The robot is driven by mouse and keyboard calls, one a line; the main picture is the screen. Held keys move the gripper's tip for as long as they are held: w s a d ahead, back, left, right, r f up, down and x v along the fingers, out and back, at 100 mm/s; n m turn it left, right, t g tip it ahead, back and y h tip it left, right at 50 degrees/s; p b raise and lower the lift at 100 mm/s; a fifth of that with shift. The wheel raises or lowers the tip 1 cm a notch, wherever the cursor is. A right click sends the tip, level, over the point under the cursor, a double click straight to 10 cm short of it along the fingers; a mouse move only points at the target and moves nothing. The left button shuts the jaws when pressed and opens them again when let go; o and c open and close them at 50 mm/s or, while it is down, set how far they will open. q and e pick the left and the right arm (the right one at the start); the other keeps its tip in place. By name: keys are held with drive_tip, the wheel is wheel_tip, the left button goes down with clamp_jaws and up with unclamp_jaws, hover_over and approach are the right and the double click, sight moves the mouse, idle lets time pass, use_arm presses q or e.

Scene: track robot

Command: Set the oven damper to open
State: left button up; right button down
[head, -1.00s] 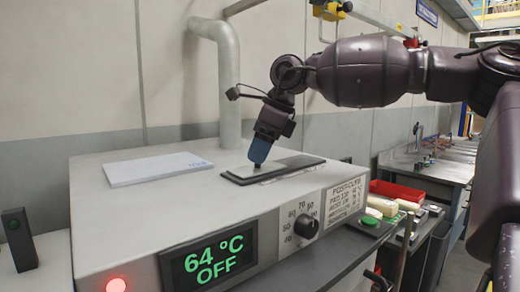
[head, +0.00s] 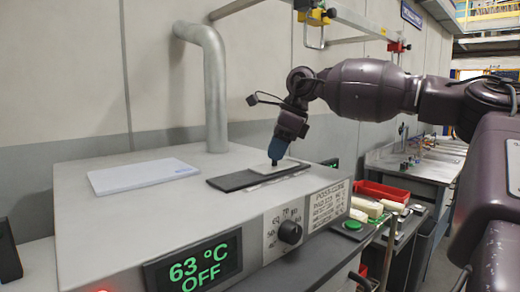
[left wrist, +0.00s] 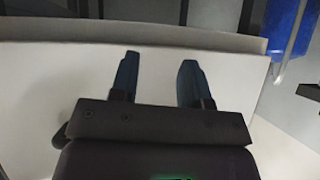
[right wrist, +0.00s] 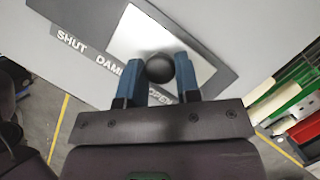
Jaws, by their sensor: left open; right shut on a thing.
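The oven (head: 110,215) has a damper on its top: a dark track plate (head: 228,182) with a light slide plate (head: 262,171) and a small dark knob (right wrist: 159,68). In the right wrist view the lettering reads SHUT, DAMPER and, partly hidden by a finger, OPEN. The slide and knob sit toward the OPEN end; dark plate shows on the SHUT side. My right gripper (head: 276,155) is shut on the knob. My left gripper (left wrist: 159,62) is open and empty in the left wrist view, above a pale surface; it is not in the head view.
The oven front has a display (head: 192,266) reading 63 °C OFF and a dial (head: 290,232). A pale flat board (head: 142,176) lies on top. A vertical pipe (head: 215,95) rises behind. A red tray (head: 382,192) and small items lie on the bench at right.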

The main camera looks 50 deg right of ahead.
drive_tip(key=shift+d+r, duration=0.1)
drive_tip(key=shift+d, duration=0.25)
drive_tip(key=c, duration=1.2)
unclamp_jaws()
drive_tip(key=shift+c, duration=0.2)
drive_tip(key=o, duration=0.4)
drive_tip(key=shift+s+d, duration=0.1)
drive_tip(key=shift+d, duration=0.05)
